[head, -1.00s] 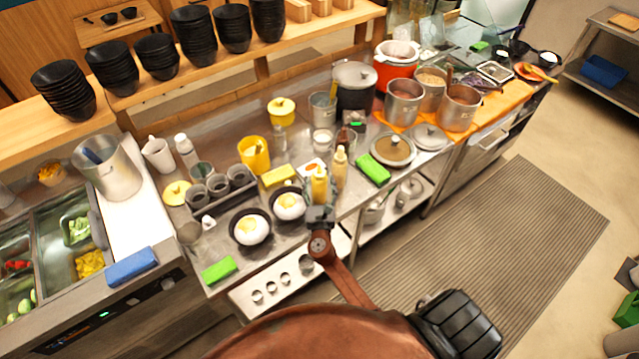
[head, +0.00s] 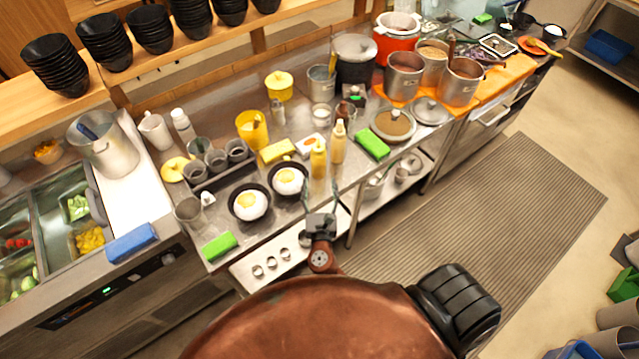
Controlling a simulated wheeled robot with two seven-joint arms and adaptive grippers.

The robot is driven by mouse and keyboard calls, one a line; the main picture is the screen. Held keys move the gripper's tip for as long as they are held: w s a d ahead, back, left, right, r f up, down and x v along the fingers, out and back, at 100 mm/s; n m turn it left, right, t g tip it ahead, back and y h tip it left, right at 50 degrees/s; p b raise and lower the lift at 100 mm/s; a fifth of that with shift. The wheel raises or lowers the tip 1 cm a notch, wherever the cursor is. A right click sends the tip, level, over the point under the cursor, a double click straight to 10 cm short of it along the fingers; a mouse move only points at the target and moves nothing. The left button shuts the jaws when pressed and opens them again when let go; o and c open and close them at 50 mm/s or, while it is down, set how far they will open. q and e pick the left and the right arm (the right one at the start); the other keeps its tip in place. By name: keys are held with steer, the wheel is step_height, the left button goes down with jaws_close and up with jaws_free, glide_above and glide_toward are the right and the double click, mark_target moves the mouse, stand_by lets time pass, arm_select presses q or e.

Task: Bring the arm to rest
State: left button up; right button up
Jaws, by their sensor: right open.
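My right gripper (head: 321,200) is in the lower middle, over the front edge of the steel counter (head: 330,228). Its fingers are apart and point away from me, with nothing between them. A yellow sauce bottle (head: 318,160) stands upright just beyond the fingertips. A paler bottle (head: 338,143) stands to its right. Two dark bowls with egg on white food, one left (head: 249,204) and one right (head: 288,180), sit on the counter left of the gripper. My left gripper is not in view.
A green block (head: 219,246) lies at the counter's front left, another green block (head: 372,144) on the right. Metal pots (head: 404,76) stand at the back right. Stacked black bowls (head: 103,42) fill the shelf. The ribbed floor mat (head: 490,220) is clear.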

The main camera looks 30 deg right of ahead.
stand_by(0.3)
steer(key=s+d+f+m+g, duration=0.2)
steer(key=s+d+m+g, duration=0.2)
steer(key=s+d+m, duration=0.5)
steer(key=s+d+f+m+g, duration=0.3)
steer(key=s+d+m+g, duration=0.3)
steer(key=m, duration=0.6)
steer(key=s+a+f+m+g+y, duration=0.2)
steer(key=s+a+f+m+y, duration=0.3)
steer(key=s+a+m+y, duration=0.55)
step_height(320, 180, down, 29)
steer(key=s+a+n+g+h, duration=0.1)
steer(key=s+a+n+h, duration=0.1)
steer(key=s, duration=0.1)
steer(key=s+f+g+b, duration=0.1)
steer(key=s+f, duration=1.8)
steer(key=shift+s+a+f+n+g, duration=0.15)
steer(key=shift+a+f+n+g, duration=0.1)
steer(key=shift+f+n+g, duration=0.15)
